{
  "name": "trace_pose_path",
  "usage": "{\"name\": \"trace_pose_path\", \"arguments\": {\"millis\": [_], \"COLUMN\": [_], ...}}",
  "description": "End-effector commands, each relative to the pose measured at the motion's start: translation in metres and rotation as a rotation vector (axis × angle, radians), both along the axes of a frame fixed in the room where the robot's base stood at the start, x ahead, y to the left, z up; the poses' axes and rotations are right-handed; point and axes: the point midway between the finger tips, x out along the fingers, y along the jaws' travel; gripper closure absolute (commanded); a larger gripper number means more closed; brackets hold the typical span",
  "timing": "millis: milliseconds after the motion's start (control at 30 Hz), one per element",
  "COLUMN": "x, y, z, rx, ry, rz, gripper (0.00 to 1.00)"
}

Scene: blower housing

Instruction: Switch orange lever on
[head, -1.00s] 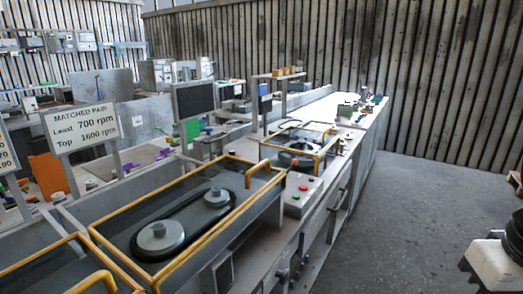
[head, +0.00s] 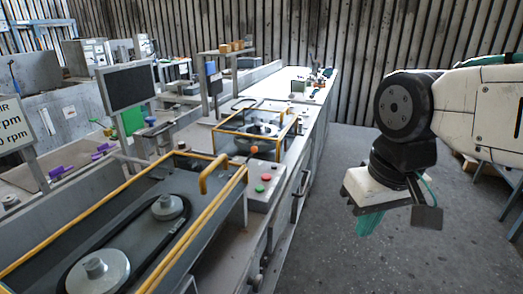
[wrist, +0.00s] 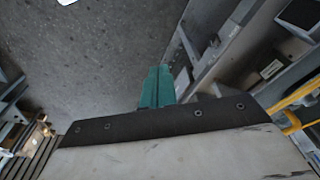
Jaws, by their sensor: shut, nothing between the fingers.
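A small orange knob (head: 254,149) shows at the near edge of the yellow-railed machine on the bench. I cannot tell whether it is the orange lever, and no other clear orange lever shows. My gripper (head: 370,222), with teal fingers, hangs over the aisle floor to the right of the bench, well apart from the knob. In the wrist view the teal fingers (wrist: 157,88) are together with nothing between them, above grey floor and left of the bench side.
A control box (head: 265,184) with red and green buttons sits on the bench edge. The nearer belt machine has a yellow guard rail (head: 215,170). A dark screen (head: 126,87) stands behind it. The aisle floor (head: 325,225) beside the bench is clear.

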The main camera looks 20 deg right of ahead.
Motion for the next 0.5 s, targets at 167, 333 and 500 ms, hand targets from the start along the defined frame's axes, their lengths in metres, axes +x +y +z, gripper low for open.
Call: {"name": "trace_pose_path", "arguments": {"millis": [167,333,500], "x": [0.084,0.195,0.287], "y": [0.007,0.013,0.016], "z": [0.007,0.005,-0.006], "rx": [0.050,0.136,0.227], "ry": [-0.112,-0.267,-0.400], "rz": [-0.132,-0.319,-0.478], "gripper": [1.00,1.00,1.00]}}
